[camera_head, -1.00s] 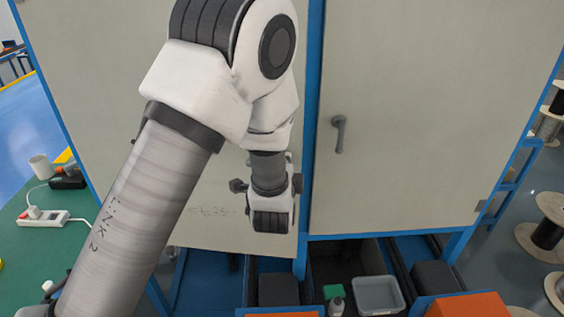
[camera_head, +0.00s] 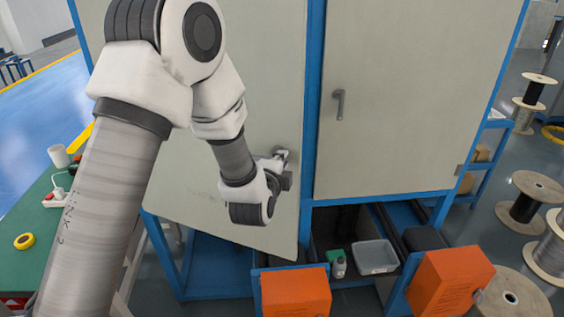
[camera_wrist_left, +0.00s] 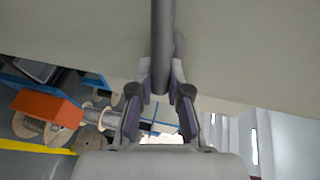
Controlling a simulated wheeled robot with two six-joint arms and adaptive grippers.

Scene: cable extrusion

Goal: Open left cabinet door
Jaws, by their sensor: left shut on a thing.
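The left cabinet door (camera_head: 262,95) is a pale grey panel standing ajar, its lower right corner swung out in front of the blue frame. My left gripper (camera_head: 282,156) is at the door's right side, partly hidden by my wrist. In the left wrist view the gripper (camera_wrist_left: 160,82) is shut on the dark bar of the door handle (camera_wrist_left: 163,40), with a finger on each side of it. The handle is mostly hidden in the head view. My right gripper is not in view.
The right cabinet door (camera_head: 415,90) is closed, with its own handle (camera_head: 339,103). Orange boxes (camera_head: 296,291) and a grey bin (camera_head: 375,257) stand low in front. A green table (camera_head: 40,245) is at the left. Cable spools (camera_head: 528,197) stand at the right.

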